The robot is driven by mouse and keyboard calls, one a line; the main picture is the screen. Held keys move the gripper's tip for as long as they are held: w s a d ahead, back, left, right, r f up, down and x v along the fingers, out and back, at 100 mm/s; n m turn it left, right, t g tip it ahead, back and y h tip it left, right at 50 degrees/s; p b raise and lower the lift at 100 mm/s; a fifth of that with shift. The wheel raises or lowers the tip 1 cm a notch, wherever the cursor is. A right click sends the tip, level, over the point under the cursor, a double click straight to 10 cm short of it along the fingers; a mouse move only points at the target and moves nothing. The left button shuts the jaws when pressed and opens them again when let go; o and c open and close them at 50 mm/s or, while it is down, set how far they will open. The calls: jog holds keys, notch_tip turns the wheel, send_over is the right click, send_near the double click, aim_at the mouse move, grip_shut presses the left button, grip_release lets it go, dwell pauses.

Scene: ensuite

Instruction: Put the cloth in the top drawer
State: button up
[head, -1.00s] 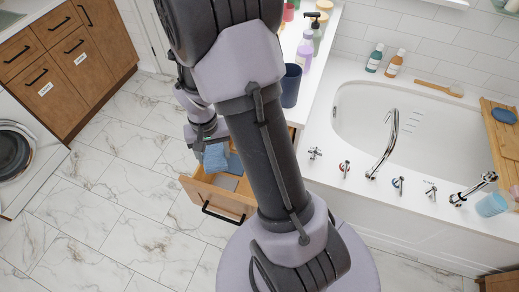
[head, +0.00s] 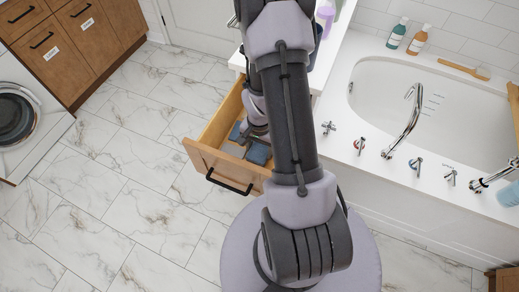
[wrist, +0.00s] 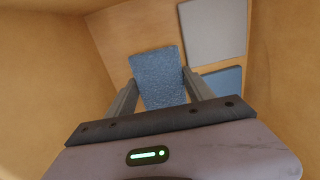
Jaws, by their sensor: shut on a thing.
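The blue cloth (wrist: 158,70) is between the two fingers of my gripper (wrist: 160,93) in the wrist view, and the gripper is shut on it. The cloth also shows in the head view (head: 258,154), below my wrist. The open wooden drawer (head: 222,162) has a black handle on its front. My gripper and the cloth are inside the drawer's walls. The wrist view shows the drawer's bare floor (wrist: 130,32) around the cloth. I cannot tell whether the cloth touches that floor. My arm hides part of the drawer in the head view.
A flat grey item (wrist: 213,30) and a flat blue item (wrist: 222,80) lie in the drawer, right of the cloth. The bathtub (head: 440,110) stands to the right. A dark cup (head: 316,45) and bottles stand on the counter. The marble floor (head: 130,190) at left is clear.

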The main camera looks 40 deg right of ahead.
jog(key=o, duration=1.5)
jog(key=shift+r, duration=0.1)
notch_tip(320, 180, up, 12)
jog(key=p, duration=0.5)
notch_tip(320, 180, up, 10)
jog(key=n+t, duration=0.2)
send_over(259, 150)
jog(key=w+a, duration=0.3)
jog(key=a, duration=0.2)
jog(key=s+a+r+n+t+y, duration=0.1)
jog(key=s+a+r+n+t, duration=0.1)
jog(key=s+a+r, duration=0.3)
jog(key=s+a+r+n+t+y, duration=0.1)
jog(key=s+a+r+n, duration=0.4)
jog(key=a+r, duration=0.8)
jog(key=shift+r+t, duration=0.4)
